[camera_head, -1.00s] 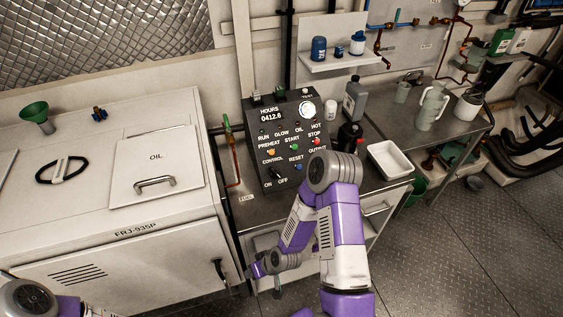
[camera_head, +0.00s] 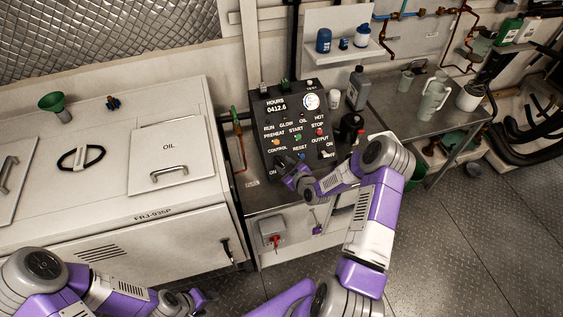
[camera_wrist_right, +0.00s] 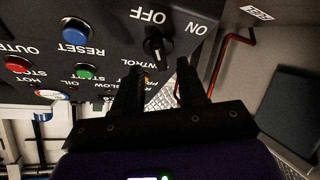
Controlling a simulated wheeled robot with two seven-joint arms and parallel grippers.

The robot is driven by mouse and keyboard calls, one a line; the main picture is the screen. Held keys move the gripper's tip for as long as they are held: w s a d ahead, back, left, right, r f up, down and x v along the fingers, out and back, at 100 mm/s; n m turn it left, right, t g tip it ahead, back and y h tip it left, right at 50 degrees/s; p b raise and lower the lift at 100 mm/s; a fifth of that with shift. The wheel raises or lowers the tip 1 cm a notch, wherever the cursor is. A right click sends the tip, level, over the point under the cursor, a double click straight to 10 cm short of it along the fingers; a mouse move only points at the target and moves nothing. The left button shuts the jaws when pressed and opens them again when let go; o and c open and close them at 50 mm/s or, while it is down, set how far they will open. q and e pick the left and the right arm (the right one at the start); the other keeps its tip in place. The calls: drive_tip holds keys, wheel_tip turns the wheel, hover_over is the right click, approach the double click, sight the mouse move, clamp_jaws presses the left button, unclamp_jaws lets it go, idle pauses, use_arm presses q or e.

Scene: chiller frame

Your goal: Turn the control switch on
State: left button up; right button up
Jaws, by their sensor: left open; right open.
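The black control panel (camera_head: 262,112) stands on the bench in the head view. Its control switch (camera_wrist_right: 157,46) is a black knob in the right wrist view, below the OFF and ON labels, which appear upside down. The knob sits nearer OFF; I cannot tell its exact setting. My right gripper (camera_head: 281,165) is at the panel's lower left part and partly hides the switch area. In the right wrist view its two fingers (camera_wrist_right: 161,72) are apart, pointing at the knob with nothing between them. My left gripper (camera_head: 193,300) is low in the head view, away from the panel, open.
A reset button (camera_wrist_right: 76,31) and a green start button (camera_wrist_right: 85,71) lie beside the switch. A grey bottle (camera_head: 358,88) and a dark container (camera_head: 351,126) stand right of the panel. A white generator cabinet (camera_head: 120,215) is at left. A red pipe (camera_wrist_right: 236,40) runs close by.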

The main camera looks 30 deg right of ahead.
sight(280, 161)
drive_tip(key=shift+x, duration=1.35)
clamp_jaws()
